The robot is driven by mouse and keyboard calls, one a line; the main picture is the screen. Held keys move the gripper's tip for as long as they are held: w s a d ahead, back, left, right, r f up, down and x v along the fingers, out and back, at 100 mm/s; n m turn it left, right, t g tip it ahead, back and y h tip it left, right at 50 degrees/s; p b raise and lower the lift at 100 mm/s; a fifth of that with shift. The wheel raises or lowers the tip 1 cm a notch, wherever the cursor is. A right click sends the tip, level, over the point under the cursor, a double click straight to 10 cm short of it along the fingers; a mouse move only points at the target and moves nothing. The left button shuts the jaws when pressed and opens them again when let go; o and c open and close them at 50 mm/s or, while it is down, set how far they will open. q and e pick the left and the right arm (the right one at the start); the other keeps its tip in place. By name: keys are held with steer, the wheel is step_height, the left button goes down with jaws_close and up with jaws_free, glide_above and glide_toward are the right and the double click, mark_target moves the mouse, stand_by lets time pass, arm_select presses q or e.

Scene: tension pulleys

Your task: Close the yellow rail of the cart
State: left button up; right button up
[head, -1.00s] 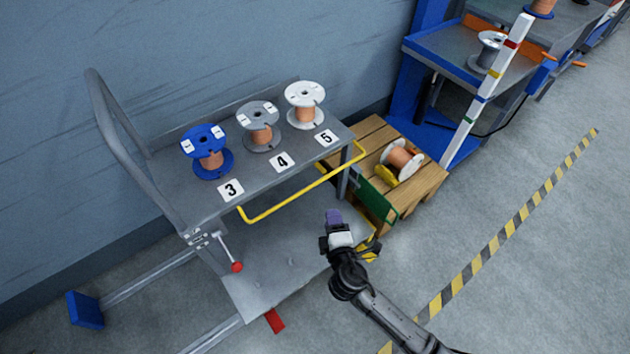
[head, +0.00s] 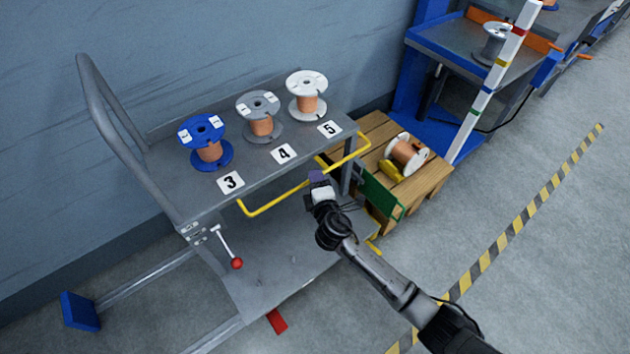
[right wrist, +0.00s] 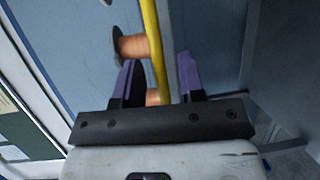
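The cart (head: 200,190) is grey, with its yellow rail (head: 275,203) sticking out along the front edge of the top shelf, below the number labels. My right gripper (head: 318,178) is at the rail, right of its middle, and hides a short part of it. In the right wrist view the yellow rail (right wrist: 153,45) runs lengthwise between the two purple-lined fingers (right wrist: 158,75). The fingers are apart, with gaps on both sides of the rail. How deep the rail sits between them is hard to tell. My left gripper is not in view.
A blue spool (head: 206,140), a grey spool (head: 260,116) and a white spool (head: 307,95) stand on the top shelf. A red-knobbed lever (head: 236,263) is at the cart's left. A wooden crate (head: 430,180) with a spool stands to the right.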

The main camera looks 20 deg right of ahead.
steer(key=shift+w, duration=0.75)
steer(key=shift+c, duration=0.3)
jaws_close()
